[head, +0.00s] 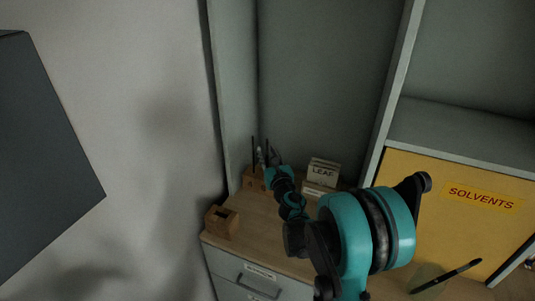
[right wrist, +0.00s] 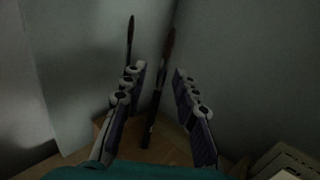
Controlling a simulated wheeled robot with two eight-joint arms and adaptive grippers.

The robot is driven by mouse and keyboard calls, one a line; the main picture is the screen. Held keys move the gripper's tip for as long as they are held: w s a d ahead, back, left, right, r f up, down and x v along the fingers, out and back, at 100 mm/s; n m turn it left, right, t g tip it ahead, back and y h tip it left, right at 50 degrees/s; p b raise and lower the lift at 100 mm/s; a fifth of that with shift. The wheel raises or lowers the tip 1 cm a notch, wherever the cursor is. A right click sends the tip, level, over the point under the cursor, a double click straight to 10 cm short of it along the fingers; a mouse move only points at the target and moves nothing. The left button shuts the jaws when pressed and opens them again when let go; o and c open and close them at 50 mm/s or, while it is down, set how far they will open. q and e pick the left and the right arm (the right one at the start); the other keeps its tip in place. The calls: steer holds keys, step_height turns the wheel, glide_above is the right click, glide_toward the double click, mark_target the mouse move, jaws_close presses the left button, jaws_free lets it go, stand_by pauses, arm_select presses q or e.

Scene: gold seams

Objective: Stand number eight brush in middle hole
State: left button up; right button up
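A wooden block (head: 249,182) stands in the back left corner of the counter, with thin dark brushes upright at it. My right gripper (head: 268,159) is at this block, partly hidden by its own arm in the head view. In the right wrist view my right gripper (right wrist: 160,105) is open, its two fingers apart. One dark brush (right wrist: 155,105) stands slightly tilted between the fingers, apart from both. Another brush (right wrist: 130,40) stands behind the left finger. The wooden top (right wrist: 175,151) shows below them. The brush numbers and the holes cannot be read. My left gripper is not in view.
A small wooden box (head: 222,222) with an opening stands at the counter's front left edge. A holder marked LEAF (head: 323,172) stands right of the block. A yellow SOLVENTS cabinet (head: 450,215) is at the right. A dark-handled tool (head: 446,277) lies across a round dish at lower right.

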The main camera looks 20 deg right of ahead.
steer(key=s+a, duration=0.2)
steer(key=s, duration=1)
steer(key=shift+f, duration=0.15)
steer(key=shift+w, duration=0.1)
stand_by(0.4)
